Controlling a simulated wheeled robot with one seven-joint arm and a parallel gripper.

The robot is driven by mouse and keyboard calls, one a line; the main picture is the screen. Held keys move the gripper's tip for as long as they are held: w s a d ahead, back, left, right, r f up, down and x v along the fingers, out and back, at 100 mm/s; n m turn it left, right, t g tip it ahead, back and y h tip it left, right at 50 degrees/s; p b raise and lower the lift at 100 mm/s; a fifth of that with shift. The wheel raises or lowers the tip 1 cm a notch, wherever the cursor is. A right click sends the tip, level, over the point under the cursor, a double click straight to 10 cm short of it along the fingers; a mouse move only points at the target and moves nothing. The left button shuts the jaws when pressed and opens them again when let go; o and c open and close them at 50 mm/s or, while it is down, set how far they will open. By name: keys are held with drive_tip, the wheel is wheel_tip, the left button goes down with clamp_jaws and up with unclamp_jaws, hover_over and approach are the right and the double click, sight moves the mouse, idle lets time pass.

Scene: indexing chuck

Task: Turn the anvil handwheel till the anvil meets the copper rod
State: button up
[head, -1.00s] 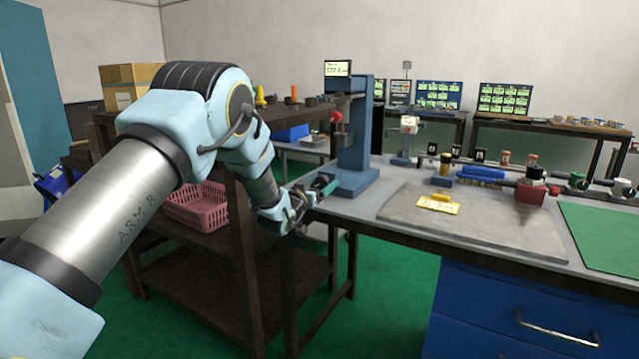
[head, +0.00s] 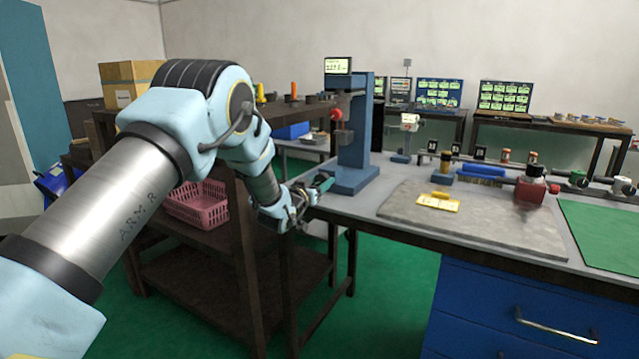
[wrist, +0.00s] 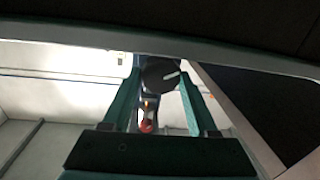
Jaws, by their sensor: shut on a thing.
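The blue stand (head: 354,135) rises at the bench's left end, with a small lit display (head: 338,66) on top and a red knob (head: 336,114) on its left side. My gripper (head: 325,184) is low at the stand's left side, by the bench edge. In the wrist view, a dark round handwheel (wrist: 160,75) with a white mark sits between the tips of my two teal fingers, which are shut on it. A red ball (wrist: 147,126) shows beyond, between the fingers. I cannot make out the copper rod or the anvil's gap to it.
A grey mat (head: 480,222) with a yellow tag (head: 438,202) lies on the bench right of the stand. A green mat (head: 605,235) is farther right. A dark shelf with a pink basket (head: 198,204) stands left, close behind my arm.

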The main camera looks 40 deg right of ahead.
drive_tip(key=shift+c, duration=0.5)
drive_tip(key=m+b, duration=0.1)
drive_tip(key=b, duration=0.3)
drive_tip(key=shift+f+m, duration=0.3)
drive_tip(key=shift+f, duration=0.05)
drive_tip(key=shift+m+b, duration=0.7)
drive_tip(key=shift+b, duration=0.4)
drive_tip(key=shift+r+m+b, duration=0.3)
drive_tip(key=shift+m+b, duration=0.1)
drive_tip(key=o, duration=1.4)
drive_tip(key=shift+a, duration=0.1)
